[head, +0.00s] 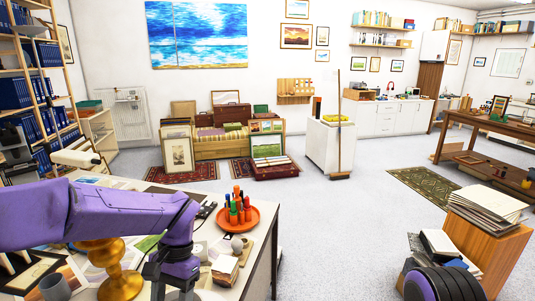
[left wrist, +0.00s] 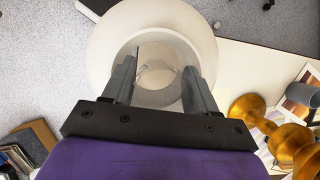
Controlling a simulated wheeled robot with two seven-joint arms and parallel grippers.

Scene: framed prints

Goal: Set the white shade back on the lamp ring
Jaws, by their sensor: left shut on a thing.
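The white shade (left wrist: 101,42) fills the upper middle of the left wrist view as a round, pale ring seen along its axis. My left gripper (left wrist: 157,72) is shut on it, with its two dark fingers apart across the shade's inner part. In the head view my left gripper (head: 160,270) hangs over the table's near edge; the shade is mostly hidden below it. A turned brass-coloured stand (head: 120,282) is on the table to the left of the gripper; it also shows in the left wrist view (left wrist: 250,108), right of the shade. I cannot make out the lamp ring. My right gripper is out of view.
Open floor (head: 330,230) lies right of the table. A wooden box with papers (head: 485,210) stands at right.

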